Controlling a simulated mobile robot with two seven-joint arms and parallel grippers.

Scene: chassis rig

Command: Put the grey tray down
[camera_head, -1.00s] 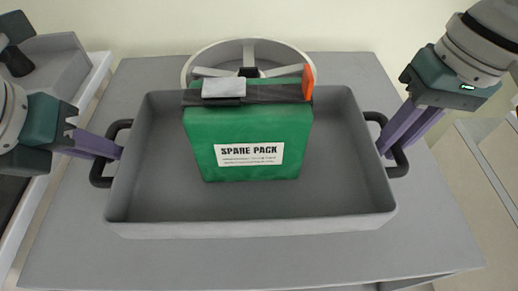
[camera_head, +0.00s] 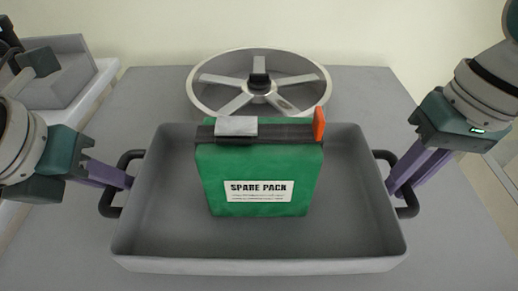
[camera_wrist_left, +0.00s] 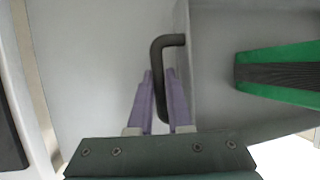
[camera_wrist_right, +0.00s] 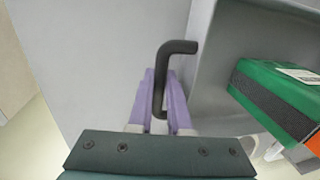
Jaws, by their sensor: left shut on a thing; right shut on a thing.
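The grey tray (camera_head: 350,235) is in the middle of the head view, with a black handle on each side. A green box labelled SPARE PACK (camera_head: 222,172) stands upright in it, with a dark strap and an orange tab on top. My left gripper (camera_head: 124,181) is shut on the left handle (camera_wrist_left: 157,60). My right gripper (camera_head: 392,187) is shut on the right handle (camera_wrist_right: 165,55). The purple fingers lie on either side of each handle bar in the wrist views. I cannot tell whether the tray's underside touches the table.
A grey table (camera_head: 150,90) extends under and behind the tray. A spoked metal wheel (camera_head: 205,95) lies on it behind the tray. A grey bin (camera_head: 70,60) stands on a light surface at the far left. Bare tabletop shows on both sides of the wheel.

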